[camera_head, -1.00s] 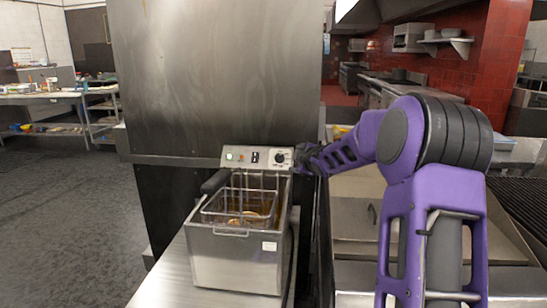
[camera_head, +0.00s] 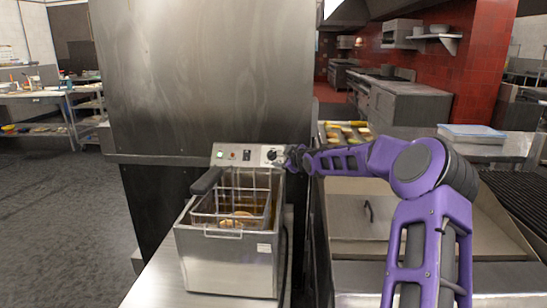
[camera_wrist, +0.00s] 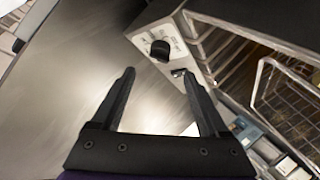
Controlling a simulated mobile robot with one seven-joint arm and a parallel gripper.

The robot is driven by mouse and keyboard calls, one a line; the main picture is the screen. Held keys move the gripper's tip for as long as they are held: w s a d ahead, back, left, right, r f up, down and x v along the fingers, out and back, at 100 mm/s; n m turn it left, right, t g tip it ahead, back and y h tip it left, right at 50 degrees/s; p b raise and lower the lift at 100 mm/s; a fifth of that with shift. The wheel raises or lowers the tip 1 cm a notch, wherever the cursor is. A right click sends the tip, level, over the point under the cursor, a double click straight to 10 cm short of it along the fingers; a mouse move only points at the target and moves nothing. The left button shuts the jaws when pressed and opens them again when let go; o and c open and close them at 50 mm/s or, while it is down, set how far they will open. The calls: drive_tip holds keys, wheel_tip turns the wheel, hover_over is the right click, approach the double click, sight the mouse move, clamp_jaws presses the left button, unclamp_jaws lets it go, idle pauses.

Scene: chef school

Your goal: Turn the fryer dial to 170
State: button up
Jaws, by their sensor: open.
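The steel fryer (camera_head: 228,265) stands on a metal counter, with a wire basket (camera_head: 232,207) in it. Its dial (camera_head: 271,155) is a dark round knob at the right end of the control panel (camera_head: 228,153). In the wrist view the dial (camera_wrist: 160,50) is a black knob on the pale panel, with markings around it too small to read. My gripper (camera_head: 291,155) is just right of the dial in the head view. In the wrist view my gripper (camera_wrist: 157,72) is open and empty, with the dial beyond and between the fingertips, apparently not gripped.
A tall steel cabinet (camera_head: 205,70) stands behind the fryer. The black basket handle (camera_head: 207,181) sticks up at the fryer's left. A lidded steel cooking unit (camera_head: 345,215) stands to the right. A tray of food (camera_head: 346,131) lies behind my arm.

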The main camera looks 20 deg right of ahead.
sight(272, 155)
drive_tip(key=x, duration=0.9)
drive_tip(key=shift+w+f+p, duration=0.1)
drive_tip(key=shift+p, duration=0.2)
clamp_jaws()
